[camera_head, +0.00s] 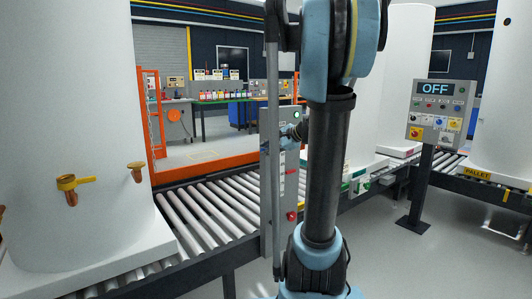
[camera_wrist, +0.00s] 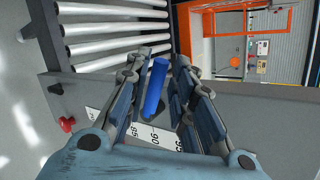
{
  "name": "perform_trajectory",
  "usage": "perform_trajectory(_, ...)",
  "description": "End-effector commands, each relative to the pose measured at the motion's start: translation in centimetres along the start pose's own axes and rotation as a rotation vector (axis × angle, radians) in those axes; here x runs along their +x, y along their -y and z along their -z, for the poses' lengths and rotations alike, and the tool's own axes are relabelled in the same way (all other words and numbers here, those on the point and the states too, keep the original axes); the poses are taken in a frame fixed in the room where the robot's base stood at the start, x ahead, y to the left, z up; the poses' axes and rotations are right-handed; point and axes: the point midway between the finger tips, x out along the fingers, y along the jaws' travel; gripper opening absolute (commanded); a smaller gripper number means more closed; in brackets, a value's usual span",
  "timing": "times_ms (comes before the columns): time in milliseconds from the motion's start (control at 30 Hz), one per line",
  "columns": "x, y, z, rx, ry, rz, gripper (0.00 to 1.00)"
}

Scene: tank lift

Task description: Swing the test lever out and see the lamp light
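The test lever appears as a blue bar (camera_wrist: 156,86) in the wrist view, standing between the fingers of my gripper (camera_wrist: 162,66). The gripper is open around it, with the left finger closer to the bar and a clear gap on the right. In the head view my gripper (camera_head: 291,134) is small, at the grey control post (camera_head: 288,190), and partly hidden by my arm.
A red knob (camera_head: 291,216) sits low on the post and shows at left in the wrist view (camera_wrist: 67,124). A roller conveyor (camera_head: 205,215) runs behind the post. A large white tank (camera_head: 70,120) stands left. A panel reading OFF (camera_head: 436,88) stands right, with open floor nearby.

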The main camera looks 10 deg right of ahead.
Motion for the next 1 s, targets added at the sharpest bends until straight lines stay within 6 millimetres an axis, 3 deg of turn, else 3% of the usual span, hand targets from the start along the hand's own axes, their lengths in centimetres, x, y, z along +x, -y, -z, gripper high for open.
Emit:
perform_trajectory(500, -7.9, 0.0, 0.1, 0.002, -0.003, 0.001, 0.23)
perform_trajectory(733, -9.8, 0.0, 0.1, 0.001, -0.001, 0.000, 0.23)
perform_trajectory(1000, -10.1, 0.0, 0.1, 0.000, 0.000, -0.001, 0.23)
